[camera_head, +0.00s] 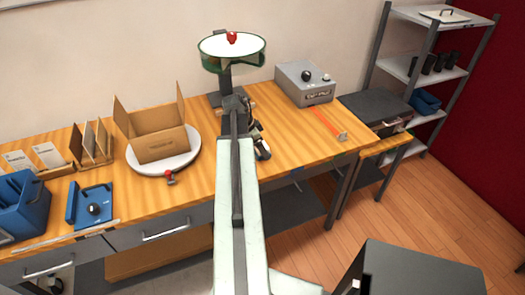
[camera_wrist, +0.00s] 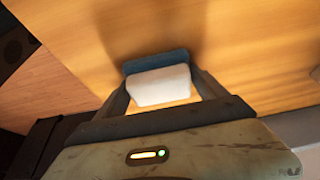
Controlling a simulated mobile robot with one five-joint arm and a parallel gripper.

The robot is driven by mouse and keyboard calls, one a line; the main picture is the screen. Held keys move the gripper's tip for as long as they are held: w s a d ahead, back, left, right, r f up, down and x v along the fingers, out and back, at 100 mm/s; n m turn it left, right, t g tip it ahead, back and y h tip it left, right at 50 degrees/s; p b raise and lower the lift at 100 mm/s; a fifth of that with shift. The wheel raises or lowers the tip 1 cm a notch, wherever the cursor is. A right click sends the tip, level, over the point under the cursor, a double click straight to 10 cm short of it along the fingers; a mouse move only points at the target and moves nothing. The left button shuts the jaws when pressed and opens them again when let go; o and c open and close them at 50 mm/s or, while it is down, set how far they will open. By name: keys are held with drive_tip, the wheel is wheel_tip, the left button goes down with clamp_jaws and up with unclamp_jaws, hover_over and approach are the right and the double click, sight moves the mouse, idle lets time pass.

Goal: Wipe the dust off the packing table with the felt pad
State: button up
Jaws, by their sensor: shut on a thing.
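The packing table (camera_head: 293,135) is a long wooden bench along the wall. In the wrist view its bare wood top (camera_wrist: 245,45) fills most of the picture. My gripper (camera_wrist: 163,92) is shut on the felt pad (camera_wrist: 158,84), a white block with a blue part behind it. The pad is close over the wood and casts a shadow; I cannot tell whether it touches. In the head view my gripper (camera_head: 262,152) is near the table's front edge, mostly hidden by my arm, and the pad cannot be made out. I see no clear dust.
An open cardboard box (camera_head: 158,147) stands on a white turntable (camera_head: 165,167) to the left. A blue fixture (camera_head: 92,207) and blue bin (camera_head: 22,205) lie further left. A grey control box (camera_head: 304,84) stands at the back right.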

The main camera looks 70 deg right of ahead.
drive_tip(key=shift+w+d, duration=1.85)
drive_tip(key=shift+d, duration=0.15)
wheel_tip(320, 180, up, 6)
drive_tip(key=p, duration=0.6)
wheel_tip(320, 180, up, 3)
drive_tip(key=p, duration=0.3)
drive_tip(key=shift+s, duration=0.1)
